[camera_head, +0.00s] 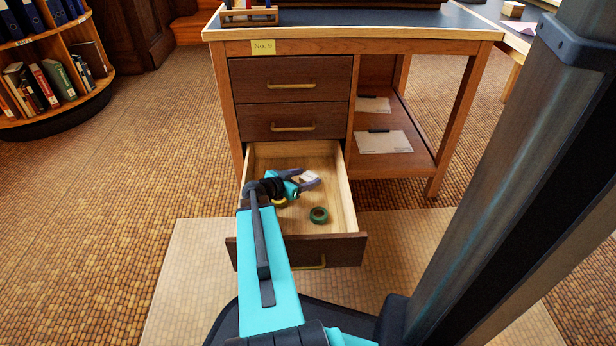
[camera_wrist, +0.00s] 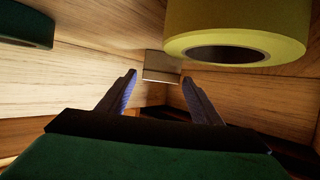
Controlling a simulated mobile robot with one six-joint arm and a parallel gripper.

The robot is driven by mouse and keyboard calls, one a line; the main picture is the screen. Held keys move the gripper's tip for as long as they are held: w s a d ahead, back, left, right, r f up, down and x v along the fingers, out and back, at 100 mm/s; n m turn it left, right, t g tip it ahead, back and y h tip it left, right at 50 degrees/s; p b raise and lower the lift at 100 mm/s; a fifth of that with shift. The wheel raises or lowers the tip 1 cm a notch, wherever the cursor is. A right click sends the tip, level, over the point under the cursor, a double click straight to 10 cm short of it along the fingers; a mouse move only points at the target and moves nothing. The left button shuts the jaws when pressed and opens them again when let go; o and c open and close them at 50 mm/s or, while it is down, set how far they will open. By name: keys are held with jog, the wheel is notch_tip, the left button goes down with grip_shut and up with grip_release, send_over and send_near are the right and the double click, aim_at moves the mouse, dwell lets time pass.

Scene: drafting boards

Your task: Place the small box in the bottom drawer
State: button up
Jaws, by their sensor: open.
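The small box (camera_head: 309,177) is pale and lies inside the open bottom drawer (camera_head: 350,212), toward its back right. My gripper (camera_head: 313,178) reaches down into the drawer at the box. In the wrist view my gripper (camera_wrist: 159,77) has its two fingers spread, with the small box (camera_wrist: 162,66) in the gap at or just beyond the fingertips. I cannot tell whether a finger touches it. The drawer's pale wooden inside (camera_wrist: 70,80) surrounds the fingers.
A green tape roll (camera_head: 319,215) lies in the drawer, and a yellow roll (camera_head: 281,202) lies partly hidden by my arm. The wrist view shows the yellow roll (camera_wrist: 238,30) close to the right finger. Two upper drawers (camera_head: 291,80) are shut. Folders (camera_head: 383,142) lie on the side shelf.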

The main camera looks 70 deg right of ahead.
jog(key=shift+p+v, duration=0.95)
jog(key=shift+v, duration=1.95)
jog(key=shift+s, duration=0.1)
